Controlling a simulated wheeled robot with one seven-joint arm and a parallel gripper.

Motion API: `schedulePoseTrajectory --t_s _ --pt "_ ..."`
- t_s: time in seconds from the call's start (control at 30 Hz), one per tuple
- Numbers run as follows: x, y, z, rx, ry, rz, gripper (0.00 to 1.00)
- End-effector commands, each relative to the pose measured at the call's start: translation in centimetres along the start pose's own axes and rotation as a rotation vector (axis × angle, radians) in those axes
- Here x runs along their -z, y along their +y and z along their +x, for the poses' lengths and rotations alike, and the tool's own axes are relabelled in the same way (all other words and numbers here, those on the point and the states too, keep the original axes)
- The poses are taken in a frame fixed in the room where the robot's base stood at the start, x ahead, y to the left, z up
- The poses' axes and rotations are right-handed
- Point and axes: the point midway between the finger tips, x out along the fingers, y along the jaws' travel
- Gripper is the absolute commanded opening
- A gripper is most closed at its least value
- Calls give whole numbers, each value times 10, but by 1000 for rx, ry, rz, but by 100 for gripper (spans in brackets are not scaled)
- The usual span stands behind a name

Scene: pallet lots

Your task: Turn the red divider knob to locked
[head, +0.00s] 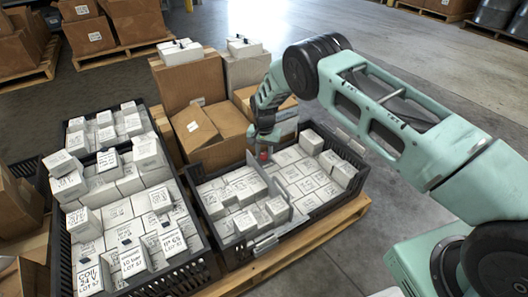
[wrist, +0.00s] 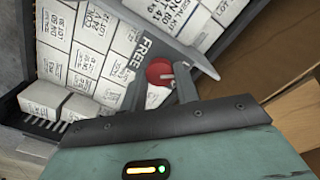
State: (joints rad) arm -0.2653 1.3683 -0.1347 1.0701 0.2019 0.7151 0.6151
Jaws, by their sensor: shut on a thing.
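The red divider knob (wrist: 159,71) sits on a grey divider (wrist: 168,38) in the wrist view, next to lettering that reads FREE. In the head view a small bit of the red knob (head: 264,155) shows just under my gripper. My gripper (wrist: 160,86) is shut on the knob, with one finger on each side of it. In the head view my gripper (head: 265,144) reaches down over the far part of the black crate (head: 217,235). Any lettering for locked is not in sight.
White labelled boxes (head: 297,176) fill both sides of the divider. A second black crate (head: 207,262) with white boxes stands at left. Cardboard boxes (head: 190,82) stand close behind my gripper. The floor at right (head: 370,230) is clear.

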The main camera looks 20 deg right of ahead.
Motion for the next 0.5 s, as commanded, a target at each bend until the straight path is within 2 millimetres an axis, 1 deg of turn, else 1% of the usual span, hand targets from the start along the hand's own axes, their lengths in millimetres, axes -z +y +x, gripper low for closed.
schedulePoseTrajectory --t_s 0.2,0.5 --pt "0 0 0 0 1 74 8" --pt "0 0 0 1 1 104 8"
